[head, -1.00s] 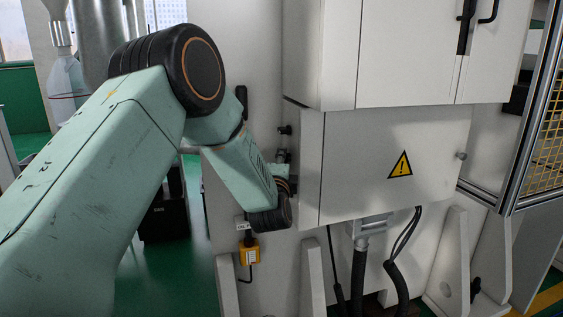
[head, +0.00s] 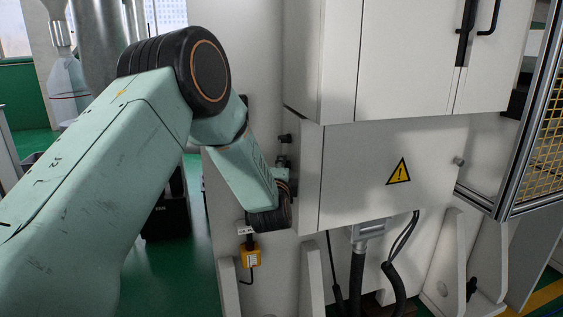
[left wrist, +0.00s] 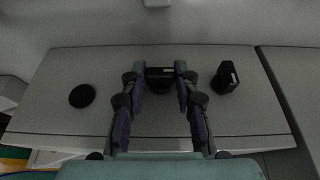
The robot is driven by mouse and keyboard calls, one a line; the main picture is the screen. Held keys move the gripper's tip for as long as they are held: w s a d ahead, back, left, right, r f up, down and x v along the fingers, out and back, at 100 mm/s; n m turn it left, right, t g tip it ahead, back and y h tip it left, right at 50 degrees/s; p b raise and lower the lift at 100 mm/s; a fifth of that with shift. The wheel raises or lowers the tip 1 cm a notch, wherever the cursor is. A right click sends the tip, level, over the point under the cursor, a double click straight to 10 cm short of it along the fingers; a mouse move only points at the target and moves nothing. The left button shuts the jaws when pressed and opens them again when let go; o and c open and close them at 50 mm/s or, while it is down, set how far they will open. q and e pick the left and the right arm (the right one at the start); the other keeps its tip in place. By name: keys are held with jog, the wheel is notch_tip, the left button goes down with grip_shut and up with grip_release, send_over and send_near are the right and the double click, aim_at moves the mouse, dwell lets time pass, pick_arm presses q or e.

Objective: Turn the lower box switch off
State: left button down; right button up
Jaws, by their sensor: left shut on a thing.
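The lower box (head: 436,150) is a pale grey cabinet with a yellow warning triangle on its front, below a larger white cabinet. In the left wrist view, a black switch (left wrist: 160,73) sits on a grey panel. The two fingers of my left gripper (left wrist: 160,80) are on either side of it, shut on it. In the head view my left arm reaches the left side of the box; its wrist hides most of the gripper there. Whether the switch is on or off cannot be told. My right gripper is not in view.
The wrist view shows another black knob (left wrist: 225,78) right of the switch and a round black disc (left wrist: 82,95) to its left. Cables (head: 358,272) hang under the box. A yellow device (head: 250,254) is below my wrist. A mesh fence (head: 545,150) stands at right.

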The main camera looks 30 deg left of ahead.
pick_arm(q)
jog(key=c, duration=1)
grip_release()
jog(key=v, duration=1.2)
